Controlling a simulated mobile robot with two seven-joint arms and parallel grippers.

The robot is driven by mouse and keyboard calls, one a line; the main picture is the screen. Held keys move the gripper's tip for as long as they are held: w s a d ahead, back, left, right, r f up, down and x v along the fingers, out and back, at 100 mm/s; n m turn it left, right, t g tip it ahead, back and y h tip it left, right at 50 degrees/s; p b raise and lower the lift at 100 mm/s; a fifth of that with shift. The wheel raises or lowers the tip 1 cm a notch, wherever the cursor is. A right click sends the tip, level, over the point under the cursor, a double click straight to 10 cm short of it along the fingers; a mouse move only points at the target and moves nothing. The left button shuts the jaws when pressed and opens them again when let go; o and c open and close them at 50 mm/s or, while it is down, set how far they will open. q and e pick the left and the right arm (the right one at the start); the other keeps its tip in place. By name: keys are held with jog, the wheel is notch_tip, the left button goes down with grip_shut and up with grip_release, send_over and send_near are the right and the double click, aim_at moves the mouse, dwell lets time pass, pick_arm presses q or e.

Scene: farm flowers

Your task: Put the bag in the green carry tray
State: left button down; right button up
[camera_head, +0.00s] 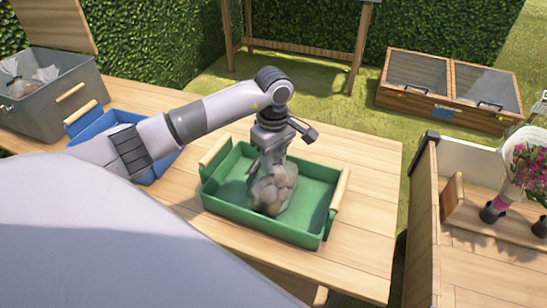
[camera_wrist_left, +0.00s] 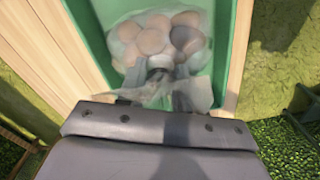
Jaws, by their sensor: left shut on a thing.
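A clear bag (camera_head: 272,190) of round brownish things hangs from my left gripper (camera_head: 270,150), inside the walls of the green carry tray (camera_head: 316,170). My left gripper is shut on the gathered top of the bag. In the left wrist view the bag (camera_wrist_left: 160,38) lies beyond the fingers, with the green tray (camera_wrist_left: 228,60) around it. I cannot tell whether the bag's bottom touches the tray floor. The tray has a wooden handle at each end and stands on the wooden table (camera_head: 365,165). My right gripper is not in view.
A blue tray (camera_head: 95,128) stands left of the green tray, partly behind my arm. A grey bin (camera_head: 55,105) with another bag in it stands at the far left. A wooden planter with pink flowers (camera_head: 530,165) is at the right. The table's right end is clear.

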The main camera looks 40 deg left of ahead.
pick_arm(q)
jog(key=c, duration=1.2)
grip_release()
jog(key=shift+f, duration=0.1)
jog(key=o, duration=0.4)
jog(key=shift+o, duration=0.2)
jog(key=shift+r, duration=0.2)
jog(key=shift+r, duration=0.3)
notch_tip(320, 180, up, 11)
jog(key=shift+r, duration=0.2)
